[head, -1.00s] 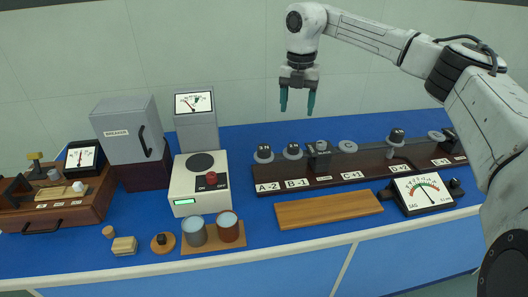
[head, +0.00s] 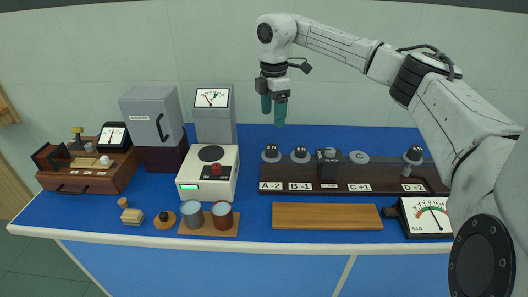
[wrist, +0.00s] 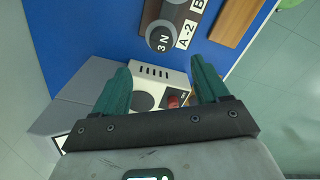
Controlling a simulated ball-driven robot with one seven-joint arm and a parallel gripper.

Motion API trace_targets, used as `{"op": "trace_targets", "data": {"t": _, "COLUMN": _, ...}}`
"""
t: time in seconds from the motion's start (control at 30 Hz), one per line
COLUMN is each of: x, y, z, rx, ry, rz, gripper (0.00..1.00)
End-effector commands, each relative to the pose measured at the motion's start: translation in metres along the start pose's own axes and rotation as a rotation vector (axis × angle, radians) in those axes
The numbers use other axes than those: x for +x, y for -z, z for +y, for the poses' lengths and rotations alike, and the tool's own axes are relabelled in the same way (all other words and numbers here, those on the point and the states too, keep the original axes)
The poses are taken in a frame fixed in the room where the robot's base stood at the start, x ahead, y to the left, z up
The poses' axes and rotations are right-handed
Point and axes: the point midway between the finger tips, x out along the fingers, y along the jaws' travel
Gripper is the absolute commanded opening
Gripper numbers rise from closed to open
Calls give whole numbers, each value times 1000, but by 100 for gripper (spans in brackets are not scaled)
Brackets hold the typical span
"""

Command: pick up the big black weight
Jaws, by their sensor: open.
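I cannot tell surely which is the big one. In the wrist view the dark weight by the A-2 label (wrist: 160,38) reads "3 N". My gripper (head: 273,109) hangs open and empty, pointing down, in the air above and behind the A-2 end of the rail. In the wrist view its two green fingers (wrist: 160,88) are wide apart, with nothing between them but the bench instrument far below.
A cream instrument (head: 208,174) with a red knob stands left of the rail. A grey breaker box (head: 150,118) and a grey meter stand (head: 214,124) rise behind it. A wooden board (head: 327,216) lies in front of the rail. A dial meter (head: 428,217) is at right.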

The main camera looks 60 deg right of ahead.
Motion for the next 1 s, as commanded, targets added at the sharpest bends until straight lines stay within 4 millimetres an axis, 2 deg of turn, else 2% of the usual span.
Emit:
{"op": "trace_targets", "data": {"t": 0.17, "x": 16, "y": 0, "z": 0, "rx": 9, "ry": 3, "rz": 0, "gripper": 74}}
{"op": "trace_targets", "data": {"t": 0.4, "x": 50, "y": 0, "z": 0, "rx": 8, "ry": 2, "rz": 1, "gripper": 74}}
{"op": "trace_targets", "data": {"t": 0.57, "x": 63, "y": 1, "z": -1, "rx": 7, "ry": 2, "rz": 0, "gripper": 74}}
{"op": "trace_targets", "data": {"t": 0.8, "x": 96, "y": 4, "z": -2, "rx": 6, "ry": 2, "rz": 1, "gripper": 74}}
{"op": "trace_targets", "data": {"t": 1.0, "x": 108, "y": 3, "z": -2, "rx": 5, "ry": 0, "rz": -1, "gripper": 74}}
